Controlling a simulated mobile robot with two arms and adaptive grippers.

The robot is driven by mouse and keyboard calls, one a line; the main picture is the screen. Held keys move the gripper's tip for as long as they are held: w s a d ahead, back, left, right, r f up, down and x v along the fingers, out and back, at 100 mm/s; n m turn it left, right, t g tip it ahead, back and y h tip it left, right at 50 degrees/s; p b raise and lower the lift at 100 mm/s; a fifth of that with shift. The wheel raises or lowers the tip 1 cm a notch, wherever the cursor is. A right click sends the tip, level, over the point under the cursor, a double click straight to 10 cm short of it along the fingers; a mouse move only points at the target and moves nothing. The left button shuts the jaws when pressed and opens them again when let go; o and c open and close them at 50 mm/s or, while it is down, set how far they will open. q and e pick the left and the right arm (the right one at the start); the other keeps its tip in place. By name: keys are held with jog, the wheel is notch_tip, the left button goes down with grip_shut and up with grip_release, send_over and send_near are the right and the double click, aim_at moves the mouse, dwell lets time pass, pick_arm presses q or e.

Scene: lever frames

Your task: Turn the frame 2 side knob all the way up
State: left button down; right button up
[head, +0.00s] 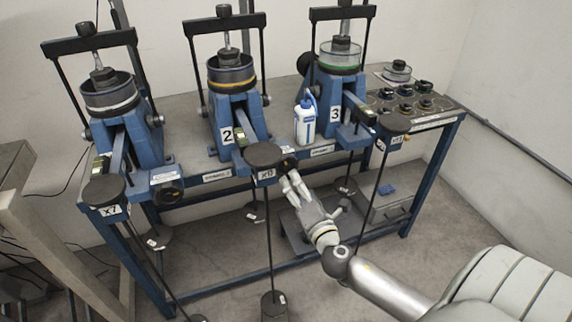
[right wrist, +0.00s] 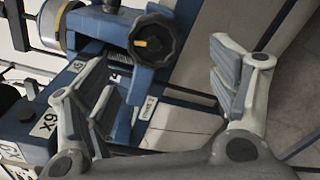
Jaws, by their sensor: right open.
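Frame 2 (head: 228,130) is the middle blue lever frame, with a "2" label and a yellow-ringed cup on top. Its side knob (right wrist: 155,40) is black and lobed with a yellow mark, seen near the top of the right wrist view. In the head view the knob (head: 288,164) is small and dark, just beyond my fingertips. My right gripper (head: 291,180) is open and empty. In the right wrist view its fingers (right wrist: 160,65) stand wide apart, with the knob between and beyond the tips; contact is not visible. My left gripper is not in view.
A black round weight (head: 262,154) on a hanging rod is close left of my right gripper. A white bottle (head: 305,120) stands on the bench between frame 2 and frame 3 (head: 338,85). Another frame (head: 115,115) stands left. Several knobs and dishes sit on the right end.

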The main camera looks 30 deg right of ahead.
aim_at(287, 167)
jog(key=shift+s+a+r+n+t, duration=0.1)
jog(key=shift+s+r+n+t, duration=0.15)
jog(key=shift+n, duration=0.35)
jog(key=x, duration=0.9)
jog(key=shift+w, duration=0.35)
jog(key=shift+c, duration=0.3)
jog(key=c, duration=1.3)
